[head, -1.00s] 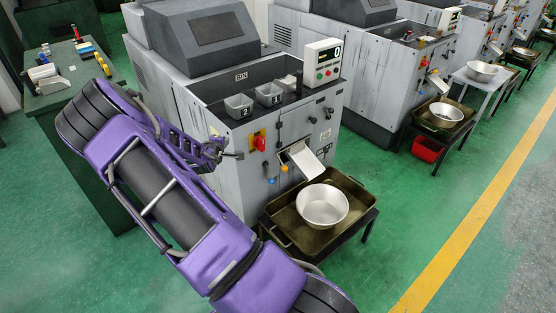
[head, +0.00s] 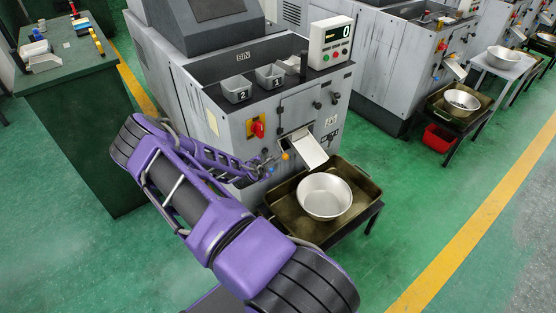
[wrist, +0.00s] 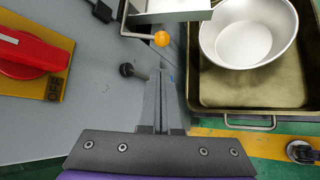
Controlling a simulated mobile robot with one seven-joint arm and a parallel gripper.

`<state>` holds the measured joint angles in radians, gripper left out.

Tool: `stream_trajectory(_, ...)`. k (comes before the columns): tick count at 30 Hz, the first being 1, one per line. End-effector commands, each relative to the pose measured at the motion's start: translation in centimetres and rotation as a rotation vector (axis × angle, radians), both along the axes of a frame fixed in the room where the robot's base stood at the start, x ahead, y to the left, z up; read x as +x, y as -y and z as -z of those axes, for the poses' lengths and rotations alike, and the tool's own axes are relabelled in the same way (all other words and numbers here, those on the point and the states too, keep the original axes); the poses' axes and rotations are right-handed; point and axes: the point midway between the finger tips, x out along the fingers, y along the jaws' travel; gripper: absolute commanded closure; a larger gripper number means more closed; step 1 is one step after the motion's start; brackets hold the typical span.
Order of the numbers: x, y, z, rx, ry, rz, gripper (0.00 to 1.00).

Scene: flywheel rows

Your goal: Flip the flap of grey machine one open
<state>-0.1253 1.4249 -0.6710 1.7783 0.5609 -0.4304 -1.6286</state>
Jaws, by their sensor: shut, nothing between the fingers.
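The nearest grey machine (head: 205,130) stands in the middle of the head view. A pale sloping flap or chute plate (head: 310,152) sticks out of its front opening, and its edge shows in the wrist view (wrist: 175,12). A bent rod with an orange knob (wrist: 161,39) hangs beside the plate; the knob also shows in the head view (head: 285,156). My gripper (wrist: 160,72) is shut and empty, close to the machine front. In the wrist view its tips point towards the orange knob, with a visible gap. A black knob (wrist: 127,69) is just left of the tips.
A red rotary switch (wrist: 35,55) on a yellow plate is to the left. A silver bowl (head: 325,196) sits in a brown tray (head: 368,186) on a low stand under the plate. A green bench (head: 75,95) stands at left. Green floor is clear at front right.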

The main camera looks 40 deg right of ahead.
Motion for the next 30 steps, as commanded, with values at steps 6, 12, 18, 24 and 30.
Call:
stream_trajectory(6, 0.0, 0.0, 0.0, 0.001, 0.001, 0.001, 1.00)
stream_trajectory(12, 0.6, 1.4, 1.3, 0.001, 0.003, 0.003, 1.00)
stream_trajectory(18, 1.9, 4.2, 3.5, 0.001, 0.004, 0.004, 1.00)
stream_trajectory(24, 3.0, 6.3, 5.2, 0.002, 0.004, 0.003, 1.00)
stream_trajectory(30, 3.4, 7.2, 5.8, 0.001, 0.004, 0.002, 1.00)
